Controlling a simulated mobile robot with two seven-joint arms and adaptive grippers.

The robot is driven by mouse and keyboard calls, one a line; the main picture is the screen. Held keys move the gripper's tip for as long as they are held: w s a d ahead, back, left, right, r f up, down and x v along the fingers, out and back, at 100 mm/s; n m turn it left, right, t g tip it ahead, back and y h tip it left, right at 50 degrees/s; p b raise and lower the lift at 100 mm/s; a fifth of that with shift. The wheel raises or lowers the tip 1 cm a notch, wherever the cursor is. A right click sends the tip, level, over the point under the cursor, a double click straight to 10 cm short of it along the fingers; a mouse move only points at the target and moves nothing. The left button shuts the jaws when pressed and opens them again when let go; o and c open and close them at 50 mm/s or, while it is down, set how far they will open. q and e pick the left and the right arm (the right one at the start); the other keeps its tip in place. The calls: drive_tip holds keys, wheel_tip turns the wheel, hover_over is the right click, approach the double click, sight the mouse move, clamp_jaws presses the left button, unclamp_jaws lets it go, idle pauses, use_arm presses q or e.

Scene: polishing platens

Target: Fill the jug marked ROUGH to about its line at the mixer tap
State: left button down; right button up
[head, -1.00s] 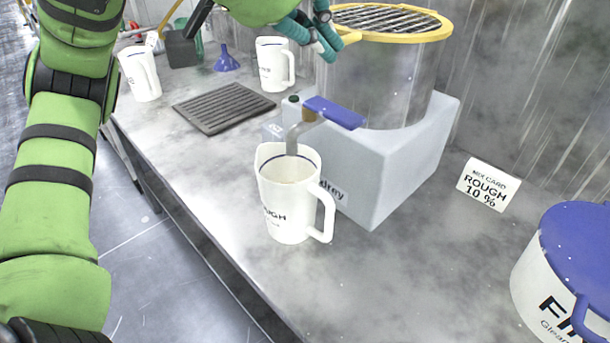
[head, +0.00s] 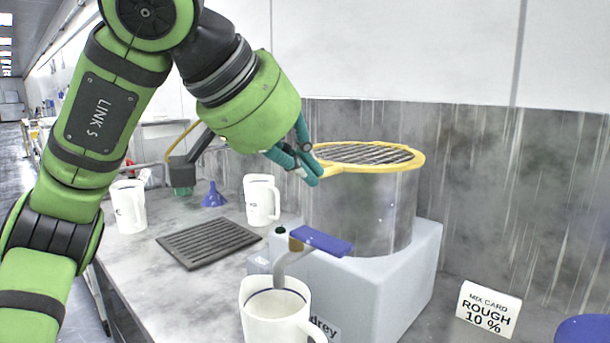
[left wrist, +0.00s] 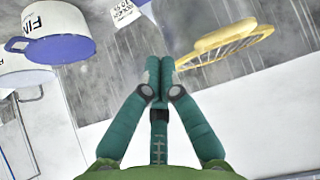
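The white jug marked ROUGH (head: 262,326) stands upright at the bottom edge of the head view, under the bent grey spout (head: 284,266) of the mixer tap. A blue line runs inside near its rim; its liquid level cannot be made out. The tap's blue lever (head: 320,241) sits above the spout on the pale grey mixer base (head: 370,300). My left gripper (head: 314,178) is above the lever, beside the yellow rim of the steel drum. In the left wrist view its fingertips (left wrist: 160,68) are together with nothing visible between them. My right gripper is not in view.
The drum's yellow rim (head: 415,160) stands close by the left gripper. A mix card reading ROUGH 10 % (head: 489,309) stands at the right. Two white jugs (head: 261,200) (head: 129,207), a blue funnel (head: 213,195) and a dark ribbed mat (head: 208,243) lie farther back. A blue-lidded container (head: 584,329) is lower right.

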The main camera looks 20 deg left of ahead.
use_arm(q)
hover_over(330, 246)
wheel_tip(330, 246, down, 6)
drive_tip(key=shift+r, duration=0.25)
wheel_tip(330, 246, down, 3)
drive_tip(key=shift+r, duration=0.2)
drive_tip(key=shift+s+f, duration=0.1)
drive_tip(key=shift+f, duration=0.5)
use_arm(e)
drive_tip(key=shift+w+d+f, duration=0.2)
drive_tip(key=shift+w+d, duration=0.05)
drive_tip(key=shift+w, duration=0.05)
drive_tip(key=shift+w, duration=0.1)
